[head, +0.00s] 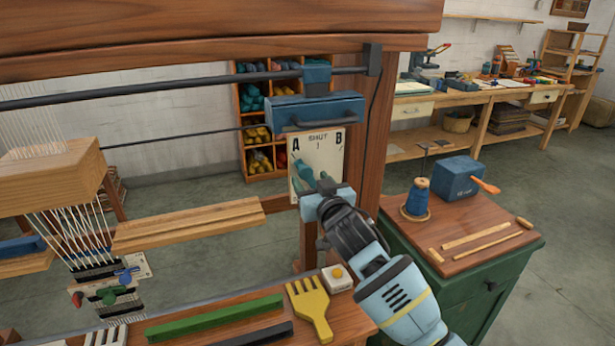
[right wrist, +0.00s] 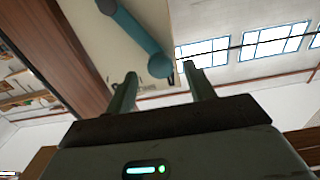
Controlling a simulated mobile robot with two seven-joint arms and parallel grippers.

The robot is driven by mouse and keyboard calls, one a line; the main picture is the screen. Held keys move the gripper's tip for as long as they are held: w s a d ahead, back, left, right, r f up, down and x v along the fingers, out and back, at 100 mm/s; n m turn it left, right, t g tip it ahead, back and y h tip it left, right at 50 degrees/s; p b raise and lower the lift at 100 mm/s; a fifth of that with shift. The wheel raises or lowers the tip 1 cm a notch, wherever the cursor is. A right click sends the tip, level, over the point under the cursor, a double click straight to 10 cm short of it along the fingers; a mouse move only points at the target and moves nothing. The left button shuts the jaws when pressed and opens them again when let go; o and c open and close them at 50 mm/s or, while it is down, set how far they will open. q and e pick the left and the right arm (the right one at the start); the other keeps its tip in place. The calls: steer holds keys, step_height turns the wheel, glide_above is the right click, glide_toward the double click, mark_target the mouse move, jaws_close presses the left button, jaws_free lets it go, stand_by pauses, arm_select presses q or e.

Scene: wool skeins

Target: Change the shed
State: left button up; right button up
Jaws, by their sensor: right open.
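A cream plate (head: 330,153) marked A, SHUT and B is fixed beside the loom's right post (head: 378,130). A teal lever (head: 301,170) is mounted on it and leans toward the A side. My right gripper (head: 316,184) is open in front of the plate, close to the lever. In the right wrist view the teal lever (right wrist: 138,33) ends in a round knob, which shows between the tips of my open right gripper (right wrist: 160,78). I cannot tell whether a finger touches it. The fingers partly hide the lever in the head view. My left gripper is not in view.
A blue box with a handle (head: 315,112) hangs just above the plate. Below are a yellow comb (head: 309,308), a small white button box (head: 337,278) and a green bar (head: 215,318) on the loom's front board. A green cabinet (head: 475,290) stands at right.

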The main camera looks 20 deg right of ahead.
mark_target(307, 175)
steer(key=shift+w+a, duration=0.1)
steer(key=shift+w, duration=1.5)
jaws_close()
